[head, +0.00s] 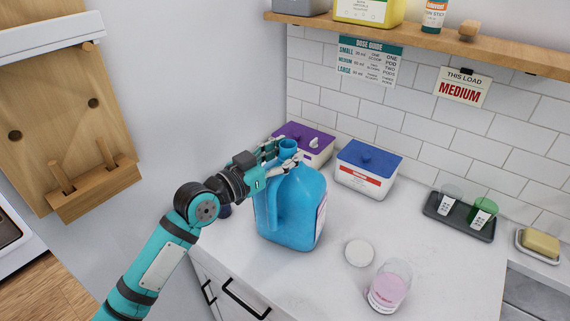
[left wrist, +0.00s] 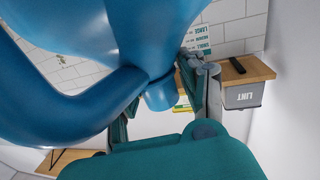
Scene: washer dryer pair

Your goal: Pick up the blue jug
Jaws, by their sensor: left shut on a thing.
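The blue jug (head: 295,213) is upright at the left part of the white counter, with its handle toward the left and a pale label on its right side. From the head view I cannot tell whether its base touches the counter. My left gripper (head: 287,150) reaches in from the left and is shut on the jug's neck, just below the blue cap (head: 289,147). In the left wrist view the jug (left wrist: 70,85) fills the upper left, and the neck lies between the fingers (left wrist: 163,100). My right gripper is in neither view.
Behind the jug stand a purple-lidded box (head: 304,134) and a blue-lidded box (head: 368,168). A white round lid (head: 359,253) and a glass with pink contents (head: 388,287) are to the right. A dark tray (head: 459,217) with two cups is further right. A wooden shelf (head: 420,35) runs above.

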